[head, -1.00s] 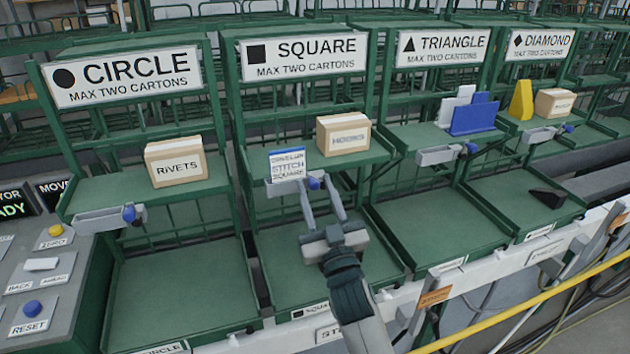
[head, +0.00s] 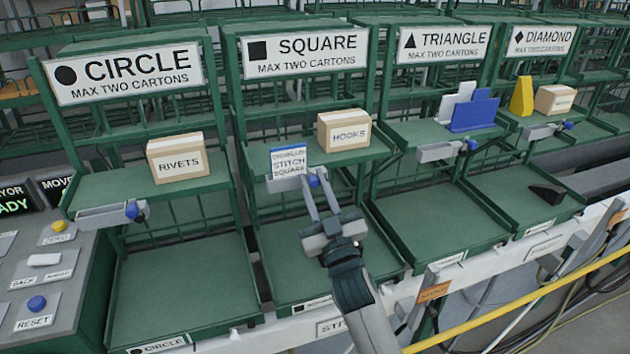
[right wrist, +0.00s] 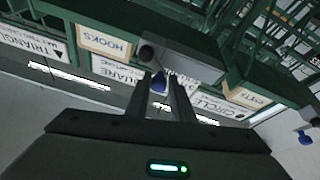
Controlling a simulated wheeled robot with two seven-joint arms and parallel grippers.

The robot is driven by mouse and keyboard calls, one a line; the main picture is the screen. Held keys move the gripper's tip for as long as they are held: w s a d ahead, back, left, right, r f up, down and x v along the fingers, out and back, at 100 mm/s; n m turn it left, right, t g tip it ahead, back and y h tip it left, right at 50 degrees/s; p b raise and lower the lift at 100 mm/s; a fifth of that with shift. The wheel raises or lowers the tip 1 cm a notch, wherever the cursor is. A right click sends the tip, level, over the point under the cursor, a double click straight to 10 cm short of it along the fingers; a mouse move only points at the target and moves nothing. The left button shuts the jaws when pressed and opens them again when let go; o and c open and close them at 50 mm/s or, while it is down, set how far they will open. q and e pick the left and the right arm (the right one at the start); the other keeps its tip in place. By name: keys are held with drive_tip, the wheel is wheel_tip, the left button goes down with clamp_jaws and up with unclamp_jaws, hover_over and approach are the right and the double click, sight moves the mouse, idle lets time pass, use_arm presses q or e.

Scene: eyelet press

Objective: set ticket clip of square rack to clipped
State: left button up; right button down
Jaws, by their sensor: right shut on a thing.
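The square rack's ticket clip (head: 284,186) is a grey bar on the front edge of the upper shelf under the SQUARE sign, with a blue knob (head: 314,181) at its right end. A white ticket (head: 288,163) with a blue top edge stands upright at the clip; its lowest line reads SQUARE. My right gripper (head: 315,190) is shut on the blue knob. In the right wrist view the knob (right wrist: 159,83) sits between the two fingers, below the grey clip body (right wrist: 178,58). My left gripper is not in view.
A HOOKS carton (head: 344,131) stands on the square shelf, right of the ticket. A RIVETS carton (head: 177,158) is on the circle shelf. Similar clips with blue knobs are on the circle (head: 102,217) and triangle (head: 440,152) racks. The square rack's lower shelf (head: 300,275) is bare.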

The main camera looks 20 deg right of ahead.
drive_tip(key=shift+f+n, duration=0.15)
drive_tip(key=shift+n, duration=0.45)
drive_tip(key=c, duration=1.6)
unclamp_jaws()
drive_tip(key=shift+c, duration=0.2)
